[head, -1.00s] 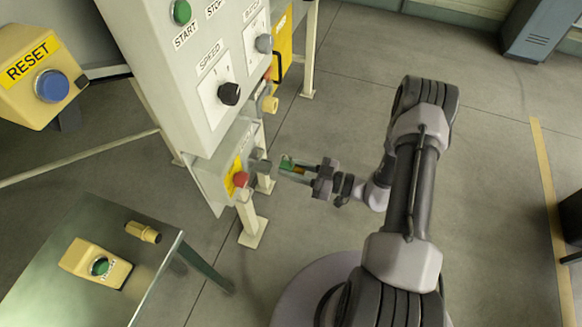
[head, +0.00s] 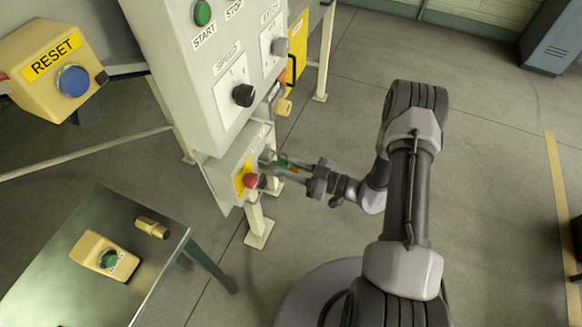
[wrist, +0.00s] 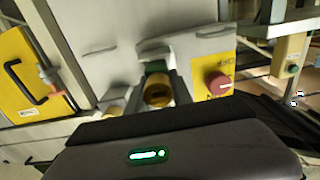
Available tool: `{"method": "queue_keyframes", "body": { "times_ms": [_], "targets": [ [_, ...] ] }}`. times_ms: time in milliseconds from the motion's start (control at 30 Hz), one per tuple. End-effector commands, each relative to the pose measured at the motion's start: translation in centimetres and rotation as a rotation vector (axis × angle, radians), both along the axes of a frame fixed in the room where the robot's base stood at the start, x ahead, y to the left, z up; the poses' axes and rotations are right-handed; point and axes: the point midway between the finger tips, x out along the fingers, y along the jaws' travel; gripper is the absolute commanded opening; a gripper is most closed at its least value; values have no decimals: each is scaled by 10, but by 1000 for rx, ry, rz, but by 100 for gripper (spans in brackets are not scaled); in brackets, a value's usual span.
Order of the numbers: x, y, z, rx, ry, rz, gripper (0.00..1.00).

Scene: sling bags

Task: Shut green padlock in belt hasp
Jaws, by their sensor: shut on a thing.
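The green padlock (head: 282,163) is held between the fingers of my gripper (head: 277,169), close to the face of the small grey box (head: 225,172) with the red knob (head: 250,181). In the wrist view the padlock (wrist: 157,90) shows a brass-coloured round end towards me and green behind it, with a finger on each side. The red knob (wrist: 219,83) is just to its right. The belt hasp cannot be made out clearly; the padlock and fingers cover that part of the box. I cannot tell whether the shackle is in it.
The tall grey control panel (head: 200,75) stands above the box. A yellow door with a black handle (wrist: 30,85) is to the left in the wrist view. A metal table (head: 60,245) with a green-button box (head: 105,258) is at lower left.

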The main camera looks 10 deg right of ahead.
Motion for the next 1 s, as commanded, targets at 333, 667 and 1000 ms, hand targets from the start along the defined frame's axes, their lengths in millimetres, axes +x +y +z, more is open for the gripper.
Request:
{"method": "queue_keyframes", "body": {
  "times_ms": [333, 667, 1000],
  "targets": [
    [9, 12, 0, 0, 0, 1, 0],
    [17, 23, 0, -1, -1, 0, 0],
    [19, 26, 0, 0, 0, 0, 0]
  ]
}}
